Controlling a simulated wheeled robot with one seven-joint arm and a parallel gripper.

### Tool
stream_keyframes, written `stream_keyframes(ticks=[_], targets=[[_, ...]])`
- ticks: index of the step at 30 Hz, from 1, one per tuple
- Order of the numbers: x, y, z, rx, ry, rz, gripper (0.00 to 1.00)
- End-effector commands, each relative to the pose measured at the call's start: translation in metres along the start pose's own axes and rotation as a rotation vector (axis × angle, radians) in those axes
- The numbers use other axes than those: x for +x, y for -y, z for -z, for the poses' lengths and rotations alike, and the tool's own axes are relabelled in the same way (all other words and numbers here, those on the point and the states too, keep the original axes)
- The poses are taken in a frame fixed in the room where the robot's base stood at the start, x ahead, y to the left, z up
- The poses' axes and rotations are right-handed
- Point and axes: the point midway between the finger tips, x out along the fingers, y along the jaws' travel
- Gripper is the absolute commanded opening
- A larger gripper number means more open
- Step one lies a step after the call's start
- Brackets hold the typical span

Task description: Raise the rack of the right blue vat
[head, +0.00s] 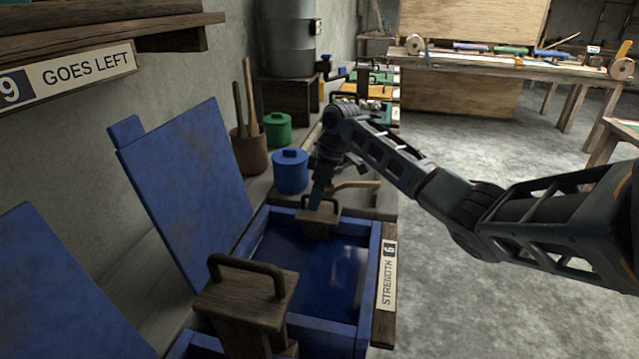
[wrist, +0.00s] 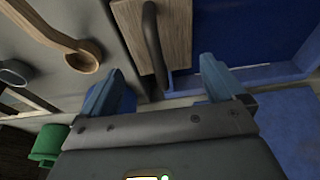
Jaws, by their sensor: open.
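An open blue vat (head: 364,270) holds dark blue liquid, with its lid (head: 190,175) tilted up on the left. A wooden rack block (head: 318,229) with a dark handle sits low at the vat's far end. In the wrist view the handle (wrist: 153,45) runs along the wooden block (wrist: 178,35). My gripper (wrist: 163,66) is open, its two blue fingers on either side of the handle's line, apparently not closed on it. In the head view my gripper (head: 317,196) points down at that rack, partly hiding it.
Another wooden rack (head: 245,300) with a dark handle stands taller in the foreground, by a second blue vat (head: 190,347). A blue pot (head: 290,172), a green pot (head: 277,129) and a wooden ladle (head: 352,185) lie beyond.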

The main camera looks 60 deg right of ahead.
Motion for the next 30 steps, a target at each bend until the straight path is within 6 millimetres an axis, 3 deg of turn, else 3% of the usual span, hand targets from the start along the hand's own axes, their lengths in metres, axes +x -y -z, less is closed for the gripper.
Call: stream_keyframes(ticks=[6, 25, 30], targets=[[0.02, 0.0, -0.005, 0.0, 0.0, 0.001, 0.96], [0.025, 0.0, -0.006, 0.0, 0.0, 0.0, 0.96], [0.025, 0.0, -0.006, 0.0, 0.0, 0.0, 0.79]])
